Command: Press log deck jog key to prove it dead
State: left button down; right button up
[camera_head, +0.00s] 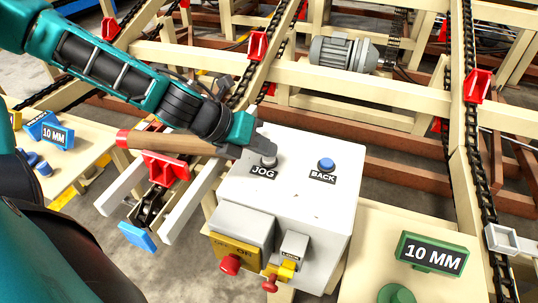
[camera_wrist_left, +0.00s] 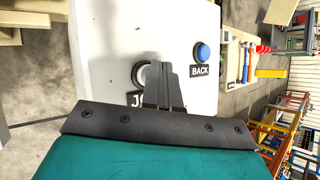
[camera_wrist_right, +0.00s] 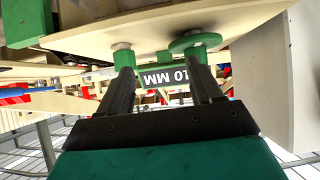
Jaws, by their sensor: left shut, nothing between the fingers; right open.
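The pale grey control box (camera_head: 310,195) stands at the centre of the head view. Its top carries the grey round JOG key (camera_head: 268,160) and the blue BACK button (camera_head: 326,164), each with a black label below. My left gripper (camera_head: 262,150) is shut and empty, its fingertips at the JOG key. In the left wrist view the shut fingers (camera_wrist_left: 160,72) partly cover the JOG key (camera_wrist_left: 140,74) and its label; I cannot tell whether they touch it or whether it is pushed in. My right gripper (camera_wrist_right: 163,78) is open, seen only in the right wrist view.
A green 10 MM block (camera_head: 432,253) stands on the cream table at right. A blue 10 MM block (camera_head: 50,131) is at left. A wood-handled tool (camera_head: 170,143) lies beside the box. The chain deck (camera_head: 300,80) spans behind.

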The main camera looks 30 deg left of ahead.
aim_at(264, 158)
pick_arm(q)
jog(key=shift+r+p, duration=0.4)
jog(key=shift+r, duration=0.3)
notch_tip(264, 158, up, 5)
jog(key=p, duration=0.4)
dwell(0.7)
